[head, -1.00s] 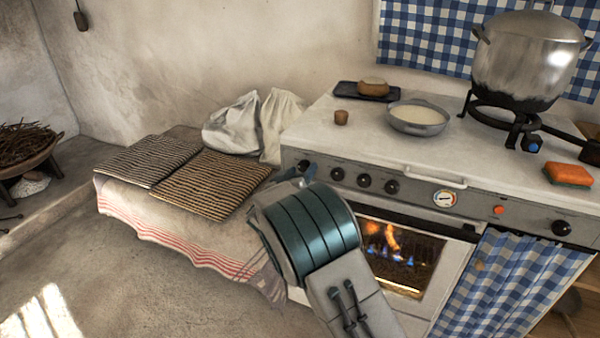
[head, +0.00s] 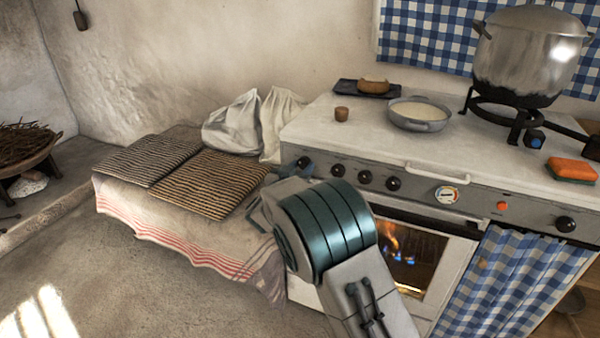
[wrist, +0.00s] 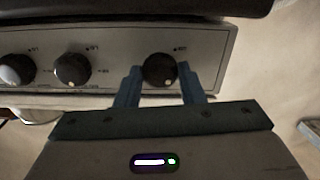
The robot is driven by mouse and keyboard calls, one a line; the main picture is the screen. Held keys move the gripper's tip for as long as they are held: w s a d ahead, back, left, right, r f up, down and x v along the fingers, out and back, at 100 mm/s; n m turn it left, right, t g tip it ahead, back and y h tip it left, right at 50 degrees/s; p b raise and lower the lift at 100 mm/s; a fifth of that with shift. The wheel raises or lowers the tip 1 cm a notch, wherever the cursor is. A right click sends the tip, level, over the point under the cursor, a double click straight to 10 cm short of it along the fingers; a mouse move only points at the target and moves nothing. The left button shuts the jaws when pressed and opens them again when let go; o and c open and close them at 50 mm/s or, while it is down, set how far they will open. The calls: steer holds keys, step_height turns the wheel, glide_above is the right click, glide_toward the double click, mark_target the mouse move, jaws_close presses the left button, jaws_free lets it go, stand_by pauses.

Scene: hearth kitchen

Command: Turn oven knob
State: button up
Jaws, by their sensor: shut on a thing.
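The white oven (head: 355,125) has a grey front panel with a row of dark round knobs. My gripper (wrist: 160,70) is shut on the oven knob (wrist: 168,64) at the panel's left end in the head view. In the wrist view its two blue fingers stand on either side of that knob, which has a pale mark at its lower edge. In the head view my arm hides most of the gripper. Flames (head: 400,250) show behind the oven door's glass, partly covered by my arm.
Two more knobs (wrist: 72,70) sit beside the held one in the wrist view. A bowl (head: 419,115), a large pot (head: 530,55) and an orange sponge (head: 571,170) stand on the stove top. A cloth-covered bench (head: 170,208) with striped mats lies left of the oven.

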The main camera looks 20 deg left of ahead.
steer(key=m+b, duration=0.3)
steer(key=m, duration=0.2)
steer(key=shift+f+m+b, duration=0.2)
steer(key=shift+m+b, duration=0.1)
steer(key=shift+b, duration=0.05)
steer(key=shift+r+m+b, duration=0.15)
steer(key=shift+m+b, duration=1.4)
steer(key=shift+m, duration=0.75)
steer(key=o, duration=1)
steer(key=s+a+p, duration=0.1)
steer(key=s+p, duration=0.1)
steer(key=s, duration=1.1)
steer(key=shift+s, duration=0.4)
steer(key=shift+a+r, duration=0.1)
